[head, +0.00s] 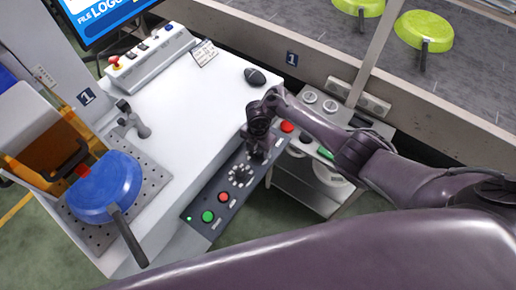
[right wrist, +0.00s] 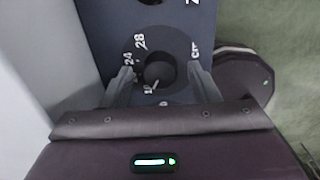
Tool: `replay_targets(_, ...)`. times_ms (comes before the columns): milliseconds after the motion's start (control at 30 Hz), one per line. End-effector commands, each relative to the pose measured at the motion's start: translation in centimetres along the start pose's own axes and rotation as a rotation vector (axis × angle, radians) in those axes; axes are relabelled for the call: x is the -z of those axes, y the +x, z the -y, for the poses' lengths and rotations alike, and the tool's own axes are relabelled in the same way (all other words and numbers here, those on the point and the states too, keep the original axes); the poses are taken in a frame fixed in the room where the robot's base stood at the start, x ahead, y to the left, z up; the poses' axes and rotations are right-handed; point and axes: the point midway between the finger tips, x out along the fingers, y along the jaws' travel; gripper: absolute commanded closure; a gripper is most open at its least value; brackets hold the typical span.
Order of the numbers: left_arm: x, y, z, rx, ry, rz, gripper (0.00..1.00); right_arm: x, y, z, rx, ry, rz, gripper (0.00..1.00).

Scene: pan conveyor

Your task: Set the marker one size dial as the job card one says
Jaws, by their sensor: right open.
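The dark size dial (right wrist: 160,72) has a round black knob inside a ring of white numbers, of which 24 and 28 can be read; a small white mark shows low on it, but I cannot tell its exact setting. My right gripper (right wrist: 163,84) is open, with one finger on each side of the knob; I cannot tell whether they touch it. In the head view my right gripper (head: 257,154) is over the upper part of the dark control panel (head: 196,211) and hides the dial. A small white card (head: 204,53) lies on the worktop, its text too small to read.
A blue pan (head: 103,187) rests on a perforated plate at left. A black mouse-like object (head: 255,77) lies on the white worktop.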

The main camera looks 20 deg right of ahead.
Motion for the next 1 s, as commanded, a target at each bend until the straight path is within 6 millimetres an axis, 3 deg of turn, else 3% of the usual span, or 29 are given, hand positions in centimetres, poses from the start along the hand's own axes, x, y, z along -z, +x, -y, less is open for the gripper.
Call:
replay_targets(133, 0.0, 0.0, 0.0, 0.0, 0.0, 0.0, 0.64, 0.0, 0.0, 0.0, 0.0, 0.0, 0.0, 0.48)
replay_targets(467, 0.0, 0.0, 0.0, 0.0, 0.001, 0.0, 0.64, 0.0, -0.1, 0.0, 0.0, 0.001, 0.0, 0.89)
replay_targets(767, 0.0, -0.3, 0.1, 0.001, 0.002, 0.0, 0.64, 0.0, -0.1, 0.0, 0.0, 0.044, 0.0, 0.9)
replay_targets(1000, 0.1, -1.2, 0.1, 0.001, 0.002, 0.0, 0.64, 0.1, -0.2, 0.0, 0.001, 0.187, -0.002, 0.9)
